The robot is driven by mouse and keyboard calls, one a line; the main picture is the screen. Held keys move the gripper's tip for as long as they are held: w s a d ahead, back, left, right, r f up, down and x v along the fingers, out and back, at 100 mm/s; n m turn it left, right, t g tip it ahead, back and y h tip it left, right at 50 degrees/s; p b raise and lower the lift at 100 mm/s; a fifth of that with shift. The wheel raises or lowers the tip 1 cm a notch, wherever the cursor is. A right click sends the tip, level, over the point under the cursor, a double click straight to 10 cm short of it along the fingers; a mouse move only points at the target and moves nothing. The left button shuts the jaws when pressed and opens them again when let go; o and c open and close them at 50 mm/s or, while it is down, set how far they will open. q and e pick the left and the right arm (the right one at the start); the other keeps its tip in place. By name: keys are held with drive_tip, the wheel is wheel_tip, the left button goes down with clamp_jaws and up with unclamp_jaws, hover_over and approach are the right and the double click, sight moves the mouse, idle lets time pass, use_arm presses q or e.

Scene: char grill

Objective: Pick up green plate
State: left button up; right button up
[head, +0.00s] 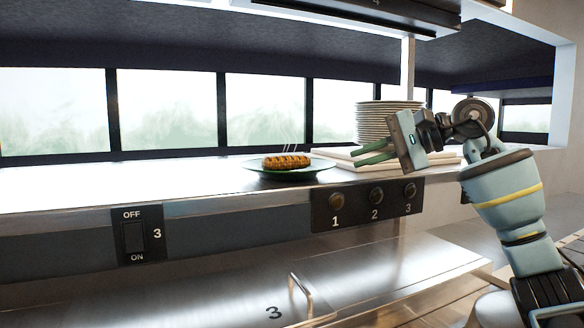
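The green plate (256,168) lies flat on the metal shelf, near its front edge and just left of the picture's middle. A browned, grilled piece of food (287,162) sits on it, with thin wisps of steam above. My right gripper (358,154) comes in from the right and points left. Its two green fingers are apart with nothing visible between them. It is to the right of the plate and does not touch it. My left gripper is not in view.
A stack of pale plates (372,122) stands behind my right gripper. White flat boards or trays (338,154) lie below the gripper, right of the green plate. Knobs (376,195) and an off/on switch (134,237) are on the front panel. The shelf (120,186) to the left is clear.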

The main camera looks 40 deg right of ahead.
sight(328, 168)
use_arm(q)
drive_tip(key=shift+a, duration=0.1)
use_arm(e)
drive_tip(key=shift+w+a, duration=0.1)
drive_tip(key=shift+a, duration=0.05)
drive_tip(key=x, duration=0.2)
drive_tip(key=shift+w+a+f, duration=0.1)
drive_tip(key=shift+w, duration=0.1)
drive_tip(key=shift+w+a+f, duration=0.1)
drive_tip(key=shift+w+a, duration=0.1)
drive_tip(key=shift+w, duration=0.05)
drive_tip(key=p+x, duration=0.1)
drive_tip(key=x, duration=0.3)
drive_tip(key=shift+w+a, duration=0.1)
drive_tip(key=shift+a, duration=0.05)
drive_tip(key=shift+w, duration=0.1)
clamp_jaws()
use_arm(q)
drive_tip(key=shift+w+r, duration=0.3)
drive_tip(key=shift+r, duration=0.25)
